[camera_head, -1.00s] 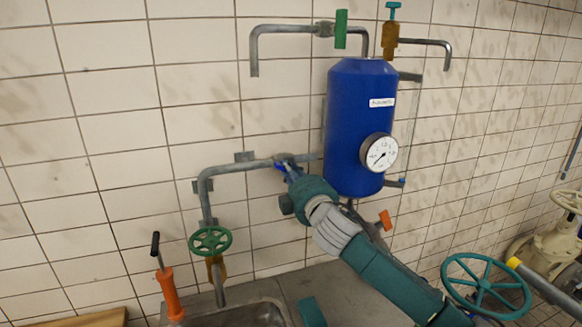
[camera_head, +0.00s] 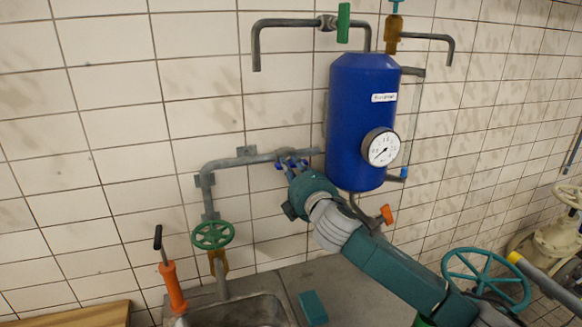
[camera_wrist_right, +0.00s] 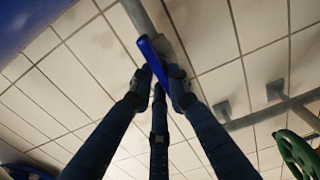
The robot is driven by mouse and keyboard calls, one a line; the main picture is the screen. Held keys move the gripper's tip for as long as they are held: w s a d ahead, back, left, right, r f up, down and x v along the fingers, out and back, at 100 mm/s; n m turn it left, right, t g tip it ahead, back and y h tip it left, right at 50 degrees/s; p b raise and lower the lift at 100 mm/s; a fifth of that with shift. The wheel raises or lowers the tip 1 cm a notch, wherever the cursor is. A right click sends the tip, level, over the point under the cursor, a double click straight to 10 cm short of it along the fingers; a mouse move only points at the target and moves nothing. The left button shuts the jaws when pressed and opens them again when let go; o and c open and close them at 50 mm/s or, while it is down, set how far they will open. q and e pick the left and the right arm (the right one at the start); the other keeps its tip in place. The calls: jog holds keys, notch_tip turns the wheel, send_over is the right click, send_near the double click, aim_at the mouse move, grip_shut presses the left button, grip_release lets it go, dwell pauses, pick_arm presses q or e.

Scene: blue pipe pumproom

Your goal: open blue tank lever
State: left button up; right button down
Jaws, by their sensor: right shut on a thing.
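The blue tank (camera_head: 350,110) hangs on the tiled wall, with a white label and a round gauge (camera_head: 381,147). A grey pipe (camera_head: 235,161) runs left from it. The small blue lever (camera_wrist_right: 152,58) sits on this pipe, left of the tank. My right gripper (camera_head: 291,163) reaches up to it from the lower right. In the wrist view its dark fingers (camera_wrist_right: 160,86) are closed around the lever's near end, and the lever's far end shows beyond them. In the head view the fingers largely hide the lever. My left gripper is not in view.
An orange-handled valve (camera_head: 386,214) is below the tank. A large teal handwheel (camera_head: 487,277) is at lower right, near my forearm.

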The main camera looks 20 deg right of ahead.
jog(key=shift+a+f, duration=0.1)
jog(key=shift+f, duration=0.15)
jog(key=c, duration=1.7)
grip_release()
jog(key=shift+o, duration=0.2)
jog(key=shift+s+r, duration=0.1)
jog(key=shift+r, duration=0.05)
jog(key=s, duration=1.2)
jog(key=shift+d, duration=0.25)
